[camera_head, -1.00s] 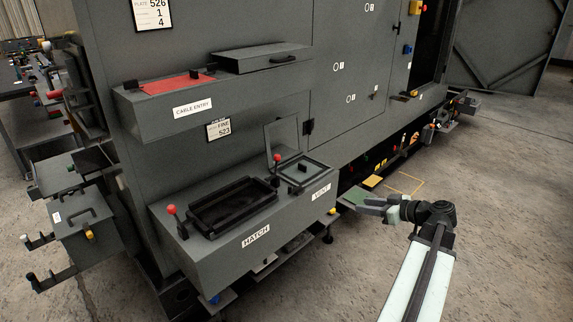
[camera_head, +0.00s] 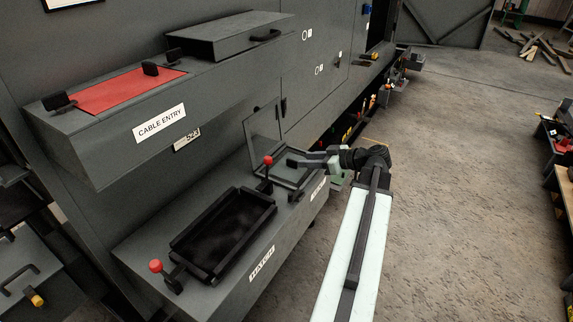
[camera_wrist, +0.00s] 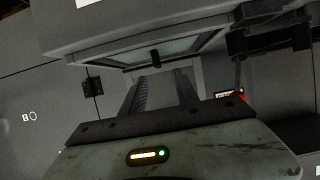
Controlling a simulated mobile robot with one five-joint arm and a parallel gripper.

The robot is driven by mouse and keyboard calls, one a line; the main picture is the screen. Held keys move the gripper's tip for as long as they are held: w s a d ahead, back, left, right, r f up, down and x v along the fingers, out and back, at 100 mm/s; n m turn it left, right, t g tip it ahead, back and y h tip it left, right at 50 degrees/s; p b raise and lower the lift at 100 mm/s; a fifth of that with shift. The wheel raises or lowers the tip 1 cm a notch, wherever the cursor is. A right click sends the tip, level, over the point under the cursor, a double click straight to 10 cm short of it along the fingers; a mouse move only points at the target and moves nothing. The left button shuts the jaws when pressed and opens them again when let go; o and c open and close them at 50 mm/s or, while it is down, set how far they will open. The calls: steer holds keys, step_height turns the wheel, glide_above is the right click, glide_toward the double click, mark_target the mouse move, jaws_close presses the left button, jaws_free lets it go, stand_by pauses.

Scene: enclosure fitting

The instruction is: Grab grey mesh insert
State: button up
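The grey mesh insert appears to be the square grey panel (camera_head: 287,178) in the vent opening; its mesh is too fine to make out. In the wrist view a framed grey panel (camera_wrist: 185,47) with a black knob (camera_wrist: 155,58) lies just beyond my fingers; I cannot tell for certain that it is the same panel. My gripper (camera_head: 292,162) is over the vent opening and partly hides it. In the wrist view my gripper (camera_wrist: 160,78) has its two ridged fingers apart, with nothing visibly held between them.
A raised square flap (camera_head: 265,130) stands behind the vent. A red-knobbed lever (camera_head: 267,161) is close to my fingers. The black-framed hatch (camera_head: 222,235) and another red knob (camera_head: 156,266) lie to the left. The cable entry box (camera_head: 150,115) overhangs.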

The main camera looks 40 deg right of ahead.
mark_target(294, 161)
steer(key=shift+b+x, duration=0.55)
steer(key=shift+x, duration=0.95)
steer(key=b+x, duration=0.1)
steer(key=x, duration=0.1)
steer(key=b+x, duration=0.1)
steer(key=x, duration=0.1)
steer(key=shift+w+f, duration=0.2)
steer(key=shift+f, duration=0.25)
steer(key=shift+r, duration=0.1)
jaws_close()
